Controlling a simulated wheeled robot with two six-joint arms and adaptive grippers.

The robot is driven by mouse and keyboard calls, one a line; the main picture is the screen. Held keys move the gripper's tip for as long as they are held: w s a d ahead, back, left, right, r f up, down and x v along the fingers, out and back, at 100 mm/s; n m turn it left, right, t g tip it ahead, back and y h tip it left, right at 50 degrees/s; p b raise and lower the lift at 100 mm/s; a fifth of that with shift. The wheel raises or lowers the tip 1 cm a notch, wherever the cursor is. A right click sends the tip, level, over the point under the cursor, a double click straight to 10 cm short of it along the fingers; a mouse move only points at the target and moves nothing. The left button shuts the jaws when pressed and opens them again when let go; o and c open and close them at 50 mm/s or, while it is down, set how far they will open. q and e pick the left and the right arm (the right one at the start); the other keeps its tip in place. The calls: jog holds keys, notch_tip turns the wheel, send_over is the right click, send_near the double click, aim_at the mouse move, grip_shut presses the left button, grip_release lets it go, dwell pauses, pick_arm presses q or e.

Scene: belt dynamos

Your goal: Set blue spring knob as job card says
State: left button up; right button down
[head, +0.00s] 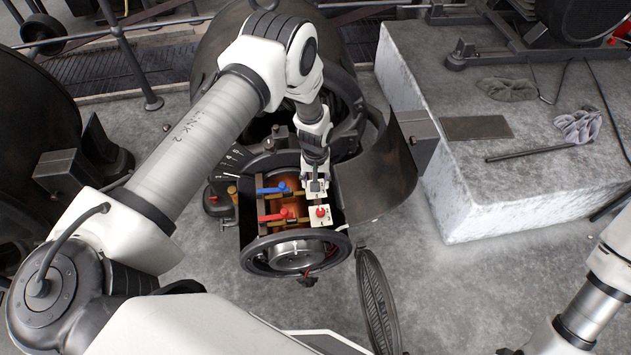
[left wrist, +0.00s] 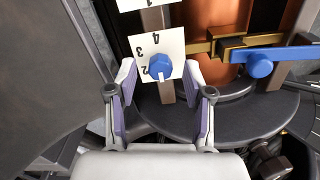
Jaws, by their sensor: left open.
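The blue spring knob (left wrist: 160,67) sits on a white plate (left wrist: 172,44) in the left wrist view. The digits 4, 3 and 2 show upside down around it. A pale mark on the knob points down in the picture. My left gripper (left wrist: 160,80) is open, its two purple-padded fingers on either side of the knob's lower part, with gaps visible. In the head view my left gripper (head: 317,186) reaches into the open dynamo and hides the blue knob. The job card cannot be made out.
A red knob (head: 320,212) on its own white plate is close to my left gripper. A blue lever (head: 272,188) and a red lever (head: 273,215) are beside the knobs. A curved cover (head: 385,175) stands open at the right. A concrete block (head: 500,190) lies further right.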

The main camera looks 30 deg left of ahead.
pick_arm(q)
notch_tip(320, 180, up, 11)
jog(key=shift+r, duration=0.1)
dwell(0.4)
